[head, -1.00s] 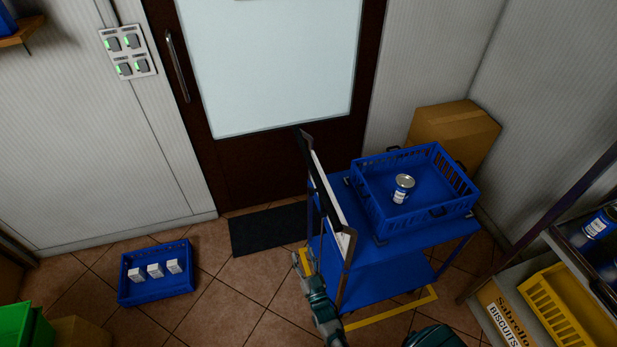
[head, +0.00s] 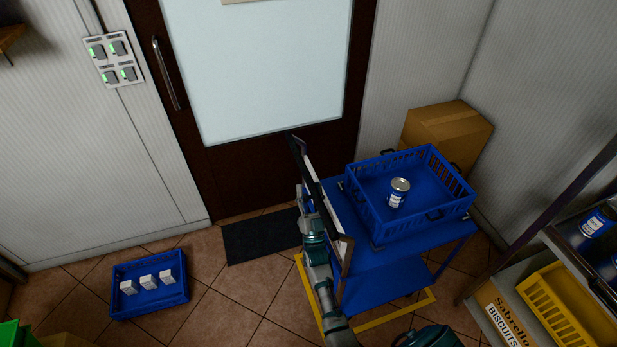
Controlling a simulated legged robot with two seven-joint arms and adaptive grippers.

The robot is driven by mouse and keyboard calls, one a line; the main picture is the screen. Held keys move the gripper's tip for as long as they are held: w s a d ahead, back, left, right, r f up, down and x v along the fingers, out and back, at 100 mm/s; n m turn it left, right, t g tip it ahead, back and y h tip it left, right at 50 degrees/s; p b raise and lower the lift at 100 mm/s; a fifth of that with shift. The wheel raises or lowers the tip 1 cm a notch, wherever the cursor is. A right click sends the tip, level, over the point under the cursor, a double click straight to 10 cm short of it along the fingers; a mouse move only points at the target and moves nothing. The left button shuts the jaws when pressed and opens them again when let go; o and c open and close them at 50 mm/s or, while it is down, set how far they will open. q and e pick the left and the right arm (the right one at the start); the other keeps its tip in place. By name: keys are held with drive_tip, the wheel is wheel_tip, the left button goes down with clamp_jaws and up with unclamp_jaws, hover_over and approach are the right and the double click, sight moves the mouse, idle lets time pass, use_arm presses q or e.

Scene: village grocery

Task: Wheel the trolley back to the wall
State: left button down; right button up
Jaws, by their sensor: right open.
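The blue trolley (head: 385,283) has two shelves and an upright handle frame (head: 329,208) with a pale panel at its left end. It stands over a yellow floor outline (head: 377,320), near the corner by the door. A blue slatted crate (head: 412,226) sits on its top shelf with one blue and white can (head: 399,193) inside. My right gripper (head: 305,203) is open beside the left face of the handle frame. It overlaps the frame's edge, and I cannot tell whether it touches. My left gripper is not in view.
A brown door (head: 228,176) with a dark mat (head: 262,237) is behind. A cardboard box (head: 447,130) stands between trolley and wall. A blue crate with small white boxes (head: 150,304) lies on the floor at left. Shelving with a yellow crate (head: 560,305) is at right.

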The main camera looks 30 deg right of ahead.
sight(308, 178)
drive_tip(key=shift+x, duration=1.95)
drive_tip(key=shift+a, duration=0.1)
clamp_jaws()
